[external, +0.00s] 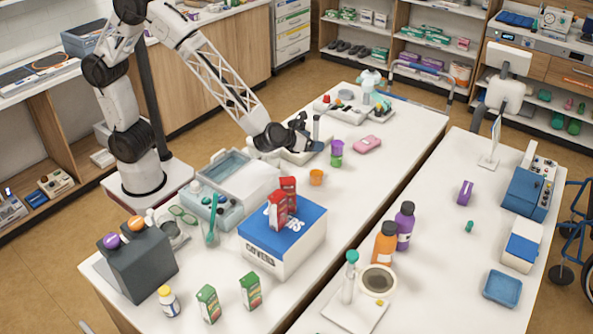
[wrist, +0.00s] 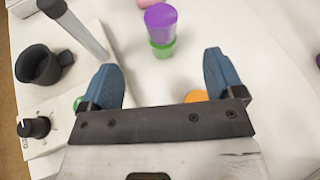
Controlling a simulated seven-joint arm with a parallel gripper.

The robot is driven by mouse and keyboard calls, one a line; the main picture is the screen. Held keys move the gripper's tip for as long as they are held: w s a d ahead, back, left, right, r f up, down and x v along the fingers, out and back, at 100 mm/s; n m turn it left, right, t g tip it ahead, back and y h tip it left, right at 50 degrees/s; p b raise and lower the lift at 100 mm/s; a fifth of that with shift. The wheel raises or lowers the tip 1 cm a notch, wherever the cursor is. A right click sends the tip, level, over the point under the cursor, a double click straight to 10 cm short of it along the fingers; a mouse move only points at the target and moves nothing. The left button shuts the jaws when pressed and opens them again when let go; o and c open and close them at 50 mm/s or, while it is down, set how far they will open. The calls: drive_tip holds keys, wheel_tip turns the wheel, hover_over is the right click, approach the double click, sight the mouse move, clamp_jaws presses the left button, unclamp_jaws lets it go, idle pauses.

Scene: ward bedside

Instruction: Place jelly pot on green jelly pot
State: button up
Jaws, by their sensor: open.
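A purple jelly pot (external: 337,147) sits on top of a green jelly pot (external: 336,160) on the white table. In the wrist view the purple pot (wrist: 160,18) covers most of the green pot (wrist: 162,48), and the stack looks upright. My gripper (external: 314,146) is just left of the stack. In the wrist view its blue fingers (wrist: 160,78) are spread apart with nothing between them, and the stack stands apart, beyond the fingertips. An orange pot (external: 316,177) stands nearer the camera; it is partly hidden behind my gripper in the wrist view (wrist: 196,96).
A pink item (external: 367,144) lies right of the stack. A white device with a dark cup (wrist: 42,65) and an upright grey post (wrist: 75,25) stands close on the left of my gripper. A blue-topped box with red cartons (external: 283,235) stands nearer the camera.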

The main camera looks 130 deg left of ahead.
drive_tip(key=s+d+r+n+g+h, duration=0.3)
drive_tip(key=s+d+r+n, duration=0.75)
drive_tip(key=s, duration=0.35)
drive_tip(key=s+d+r+n+h, duration=0.2)
drive_tip(key=s+d+n+h, duration=0.7)
drive_tip(key=s+d, duration=1.4)
drive_tip(key=shift+s+d+r+n, duration=0.15)
drive_tip(key=shift+s+r+n, duration=0.15)
drive_tip(key=shift+s+n, duration=0.6)
